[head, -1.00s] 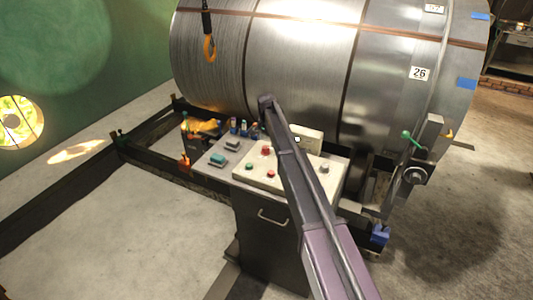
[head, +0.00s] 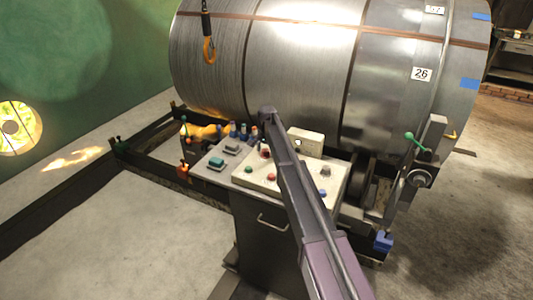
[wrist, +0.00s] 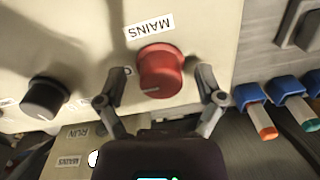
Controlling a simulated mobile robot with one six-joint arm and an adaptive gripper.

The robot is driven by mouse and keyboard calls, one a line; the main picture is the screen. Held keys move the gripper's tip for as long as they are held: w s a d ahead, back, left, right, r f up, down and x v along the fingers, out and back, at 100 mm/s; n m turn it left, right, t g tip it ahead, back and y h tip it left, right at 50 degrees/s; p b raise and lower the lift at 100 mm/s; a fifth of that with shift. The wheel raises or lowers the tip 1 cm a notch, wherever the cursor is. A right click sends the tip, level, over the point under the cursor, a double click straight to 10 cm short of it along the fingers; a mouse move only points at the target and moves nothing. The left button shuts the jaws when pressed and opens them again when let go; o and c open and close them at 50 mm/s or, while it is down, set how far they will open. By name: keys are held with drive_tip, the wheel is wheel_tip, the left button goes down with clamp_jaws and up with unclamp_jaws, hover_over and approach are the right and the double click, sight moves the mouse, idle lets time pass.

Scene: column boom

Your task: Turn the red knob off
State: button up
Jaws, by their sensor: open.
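The red knob (wrist: 161,72) is on a cream panel face below an upside-down MAINS label (wrist: 150,27) in the wrist view. A small pale mark shows near its lower edge. My gripper (wrist: 159,79) is open, with one finger on each side of the knob. Small gaps seem to show between fingers and knob; I cannot tell whether either touches. In the head view the red knob (head: 264,152) is partly covered by my arm, and my fingers are hard to make out there.
A black knob (wrist: 45,97) is left of the red one. Blue-based levers (wrist: 252,98) stand close on the right. In the head view, the control desk (head: 240,181) carries several buttons. A large metal coil (head: 300,65) is right behind it. Floor at left is clear.

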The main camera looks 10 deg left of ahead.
drive_tip(key=c, duration=1.1)
drive_tip(key=shift+d, duration=0.15)
drive_tip(key=shift+c, duration=0.2)
